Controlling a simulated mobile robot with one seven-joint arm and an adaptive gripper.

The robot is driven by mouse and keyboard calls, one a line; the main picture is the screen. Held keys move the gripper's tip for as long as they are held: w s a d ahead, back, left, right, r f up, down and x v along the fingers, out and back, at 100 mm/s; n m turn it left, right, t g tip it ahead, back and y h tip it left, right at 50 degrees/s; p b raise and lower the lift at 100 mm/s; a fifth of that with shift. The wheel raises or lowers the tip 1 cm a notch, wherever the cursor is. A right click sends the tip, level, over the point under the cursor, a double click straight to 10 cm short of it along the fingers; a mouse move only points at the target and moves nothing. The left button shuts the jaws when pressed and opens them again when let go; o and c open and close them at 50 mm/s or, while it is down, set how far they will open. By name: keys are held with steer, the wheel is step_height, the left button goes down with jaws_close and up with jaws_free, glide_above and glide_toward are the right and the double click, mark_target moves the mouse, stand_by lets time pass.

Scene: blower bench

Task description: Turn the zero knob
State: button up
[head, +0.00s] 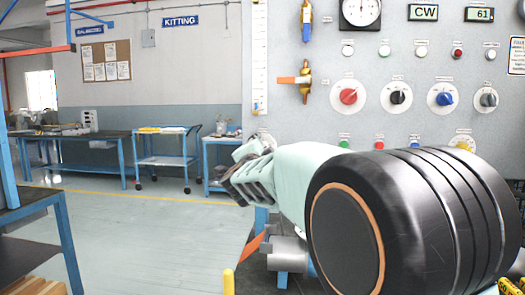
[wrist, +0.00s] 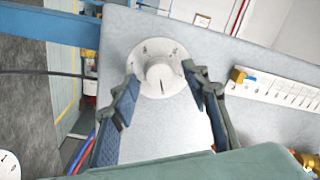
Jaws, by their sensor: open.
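A pale knob (wrist: 160,76) with a dark pointer line sits on a round white dial on the grey panel in the wrist view. Its label is too small to read, so I cannot tell from writing that it is the zero knob. My gripper (wrist: 159,68) is open, with one finger at each side of the dial. The fingers look close to the knob, but I cannot tell whether they touch it. In the head view my gripper (head: 238,178) is at the panel's lower left edge. The pale dial (head: 262,137) shows only partly behind it.
The panel (head: 310,125) also carries a red knob (head: 348,96), black knob (head: 397,97), blue knob (head: 443,98) and grey knob (head: 488,99). A white scale (head: 259,60) and brass valve (head: 304,81) are above the dial. An orange strip (head: 252,245) is below my gripper.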

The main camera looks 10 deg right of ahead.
steer(key=v, duration=0.7)
steer(key=shift+s, duration=0.25)
steer(key=shift+a, duration=0.15)
